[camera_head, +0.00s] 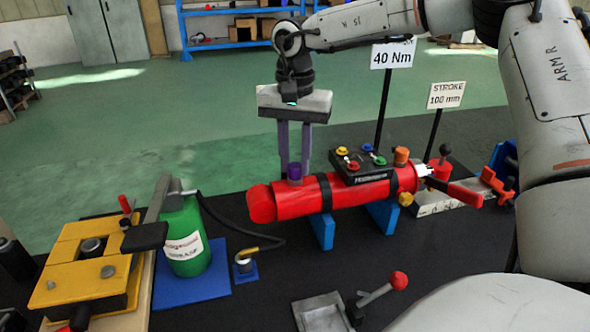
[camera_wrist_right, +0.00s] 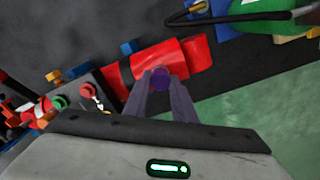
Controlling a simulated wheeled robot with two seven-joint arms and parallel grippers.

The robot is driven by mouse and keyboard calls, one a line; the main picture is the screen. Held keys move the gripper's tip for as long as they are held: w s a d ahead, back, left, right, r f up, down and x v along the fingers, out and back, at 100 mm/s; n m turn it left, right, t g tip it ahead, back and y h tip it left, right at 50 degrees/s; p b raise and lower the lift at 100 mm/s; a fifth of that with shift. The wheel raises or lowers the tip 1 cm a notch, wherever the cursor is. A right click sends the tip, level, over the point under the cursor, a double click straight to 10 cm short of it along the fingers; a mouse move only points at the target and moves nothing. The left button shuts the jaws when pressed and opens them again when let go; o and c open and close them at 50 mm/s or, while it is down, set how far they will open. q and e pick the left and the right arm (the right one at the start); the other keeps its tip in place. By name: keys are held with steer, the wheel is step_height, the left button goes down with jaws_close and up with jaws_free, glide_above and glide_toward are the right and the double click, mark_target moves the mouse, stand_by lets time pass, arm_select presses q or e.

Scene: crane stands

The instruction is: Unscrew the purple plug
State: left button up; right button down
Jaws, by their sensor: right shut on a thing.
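The purple plug (camera_head: 294,172) sits on top of the red cylinder (camera_head: 340,190), near its left end. The plug also shows in the right wrist view (camera_wrist_right: 160,78), between the fingertips. My right gripper (camera_head: 294,170) points down from above, its two purple-grey fingers on either side of the plug and shut on it. In the right wrist view the gripper (camera_wrist_right: 160,85) reaches the plug on the red cylinder. I cannot tell whether the plug's thread is engaged. My left gripper is not in view.
The cylinder rests on blue supports (camera_head: 322,230) and carries a black valve block (camera_head: 360,166). A green bottle (camera_head: 184,237) and a yellow press (camera_head: 85,260) stand at left. A red-knobbed lever (camera_head: 398,281) is in front. Sign posts (camera_head: 391,55) stand behind.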

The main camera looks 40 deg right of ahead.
steer(key=n, duration=0.2)
steer(key=shift+w+r+n, duration=0.1)
steer(key=shift+r+n, duration=0.05)
steer(key=shift+n, duration=0.25)
steer(key=n+p, duration=0.1)
steer(key=n, duration=0.3)
steer(key=shift+n, duration=0.5)
steer(key=n, duration=0.5)
steer(key=c, duration=1.4)
jaws_free()
